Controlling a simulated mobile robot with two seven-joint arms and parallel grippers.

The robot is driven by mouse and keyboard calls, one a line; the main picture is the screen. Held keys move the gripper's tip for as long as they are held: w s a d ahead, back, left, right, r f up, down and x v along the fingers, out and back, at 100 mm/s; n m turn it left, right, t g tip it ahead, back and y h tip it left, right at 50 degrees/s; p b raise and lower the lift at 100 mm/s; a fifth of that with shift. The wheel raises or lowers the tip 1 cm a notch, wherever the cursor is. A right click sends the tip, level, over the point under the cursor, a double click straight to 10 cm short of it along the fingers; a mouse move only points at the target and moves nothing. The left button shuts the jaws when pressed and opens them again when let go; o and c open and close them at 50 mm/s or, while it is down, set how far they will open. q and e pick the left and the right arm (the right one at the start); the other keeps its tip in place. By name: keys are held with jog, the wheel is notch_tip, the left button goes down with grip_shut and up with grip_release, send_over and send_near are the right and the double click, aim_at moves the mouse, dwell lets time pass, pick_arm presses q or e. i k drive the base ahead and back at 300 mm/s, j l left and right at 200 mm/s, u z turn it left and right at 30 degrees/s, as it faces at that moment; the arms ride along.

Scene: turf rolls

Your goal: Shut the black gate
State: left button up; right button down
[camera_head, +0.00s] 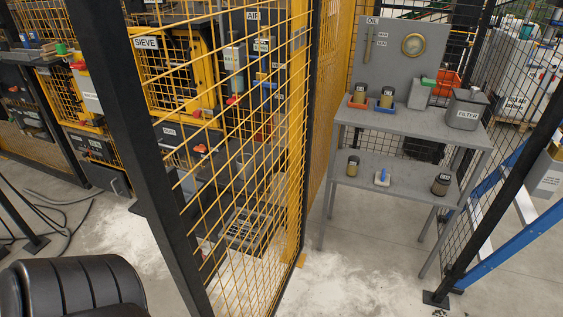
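No thing in the head view can be named for certain as the black gate. A black mesh panel (462,213) stands at the right, beside a dark post (506,187) with a foot plate on the floor. From the front it leaves a wide gap to the yellow mesh panel (240,190), which has a thick black upright (130,150) on its left and a dark upright on its right. No latch or handle can be made out. Neither of my grippers is in view.
A grey two-shelf table (410,124) with cans and a filter box (466,109) stands behind the gap. A blue sloping frame (515,240) is at the right. A black padded seat (75,288) is at the lower left. Pale powder (340,285) covers open floor; cables (65,215) lie left.

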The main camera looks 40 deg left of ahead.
aim_at(100, 26)
jog(key=k+j+z, duration=0.2)
jog(key=k, duration=0.15)
jog(key=k+j+z, duration=0.2)
jog(key=k, duration=0.2)
jog(key=k+j+u, duration=0.2)
jog(key=j, duration=0.15)
jog(key=k+j+u, duration=0.15)
jog(key=j, duration=0.25)
jog(key=i+j+u, duration=0.1)
jog(key=j+u, duration=0.2)
jog(key=j, duration=0.3)
